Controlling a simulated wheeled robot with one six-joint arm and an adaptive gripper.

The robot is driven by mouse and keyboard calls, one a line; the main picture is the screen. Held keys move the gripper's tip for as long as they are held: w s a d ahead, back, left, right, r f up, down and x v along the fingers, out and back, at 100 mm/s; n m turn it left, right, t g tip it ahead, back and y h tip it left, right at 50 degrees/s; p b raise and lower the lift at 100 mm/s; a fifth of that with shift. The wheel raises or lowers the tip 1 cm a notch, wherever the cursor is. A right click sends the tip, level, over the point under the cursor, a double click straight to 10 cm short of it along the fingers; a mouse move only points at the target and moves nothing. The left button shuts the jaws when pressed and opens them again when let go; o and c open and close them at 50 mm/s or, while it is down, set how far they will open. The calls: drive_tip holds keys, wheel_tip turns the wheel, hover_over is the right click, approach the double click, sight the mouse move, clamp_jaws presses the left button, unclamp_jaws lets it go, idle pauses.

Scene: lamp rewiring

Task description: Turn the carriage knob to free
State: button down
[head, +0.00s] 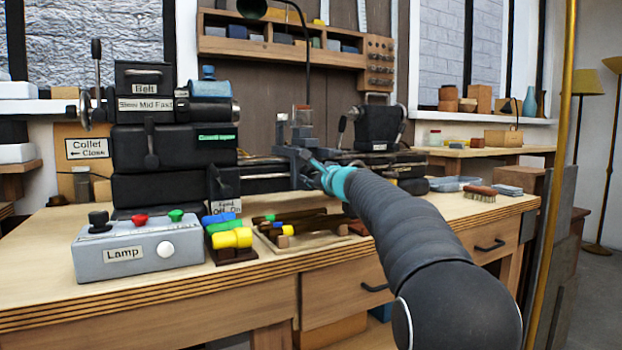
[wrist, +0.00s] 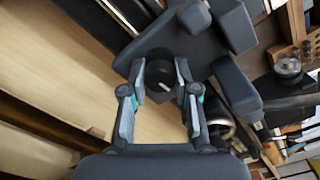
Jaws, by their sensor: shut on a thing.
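The carriage knob (wrist: 158,72) is a round black knob with a short pale pointer mark, set on a dark grey block of the lathe carriage (wrist: 205,50). In the wrist view, my gripper (wrist: 161,80) has one finger on each side of the knob and is shut on it. The pale mark lies between the fingers. I see no readable label beside the knob. In the head view my gripper (head: 318,172) is at the carriage in the middle of the lathe, and the knob is hidden behind it and my arm.
The lathe headstock (head: 172,145) stands left, the tailstock (head: 378,128) right. A grey lamp switch box (head: 138,250) and coloured-handled tools (head: 232,238) are on the bench (head: 225,298) in front. A thin black lamp arm (head: 306,60) rises behind the carriage. A brush (head: 480,194) lies right.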

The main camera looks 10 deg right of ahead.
drive_tip(key=n+b, duration=0.3)
drive_tip(key=n, duration=0.1)
drive_tip(key=shift+f+b, duration=0.2)
drive_tip(key=shift+b, duration=0.1)
drive_tip(key=n+b, duration=0.2)
drive_tip(key=n, duration=0.2)
drive_tip(key=shift+b, duration=0.35)
drive_tip(key=n+b, duration=0.2)
drive_tip(key=n, duration=0.2)
drive_tip(key=shift+b, duration=0.3)
drive_tip(key=shift+r+n+b, duration=0.2)
drive_tip(key=shift+n+b, duration=0.5)
drive_tip(key=shift+n, duration=1.5)
drive_tip(key=c, duration=0.9)
unclamp_jaws()
drive_tip(key=shift+o, duration=0.2)
